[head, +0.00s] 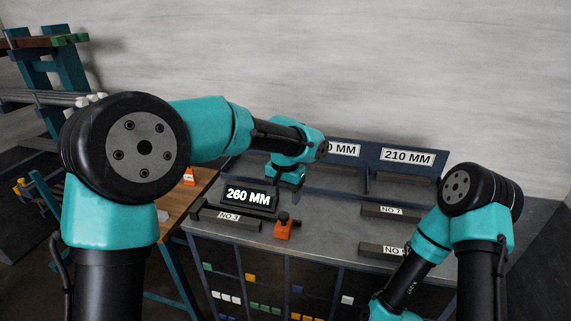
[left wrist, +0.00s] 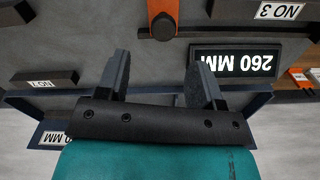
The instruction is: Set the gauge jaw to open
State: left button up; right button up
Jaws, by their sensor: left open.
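An orange gauge piece with a black knob (head: 283,229) sits on the grey bench top, just right of the 260 MM display (head: 249,197). In the left wrist view the orange piece (left wrist: 163,8) shows at the top edge, with its black knob. I cannot tell its jaw setting. My left gripper (left wrist: 160,72) is open and empty, its two dark fingers apart, above the bench.
Dark bars labelled NO 3 (head: 238,216), NO 7 (head: 391,212) and another NO bar (head: 387,250) lie on the bench. A rear rack carries a 210 MM sign (head: 408,157). A wooden table (head: 176,204) stands left.

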pick_arm(q)
notch_tip(320, 180, up, 10)
dwell(0.4)
